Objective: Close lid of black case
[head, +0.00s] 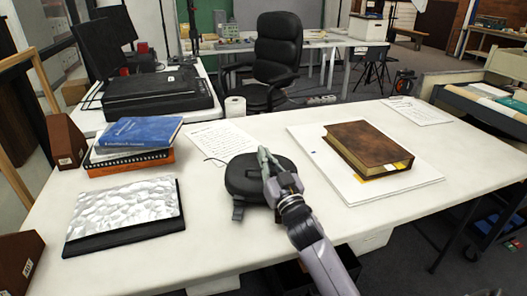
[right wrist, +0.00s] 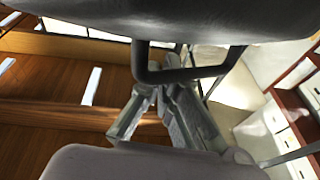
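The black case (head: 243,178) lies on the white table near the middle of the head view. Its rounded top looks lowered over the base, but I cannot tell whether a gap is left at the edge. A dark strap or latch piece hangs at its front left. My right gripper (head: 265,160) is over the right part of the case and hides some of it. I cannot tell whether it touches the lid. The right wrist view shows its grey fingers (right wrist: 163,98) close up, with the tips unclear. My left gripper is not in view.
A brown book (head: 368,147) lies on a white board to the right. Stacked books (head: 140,133) and a silver textured panel (head: 125,209) are at the left. A paper sheet (head: 222,139) lies behind the case. The table's front right is clear.

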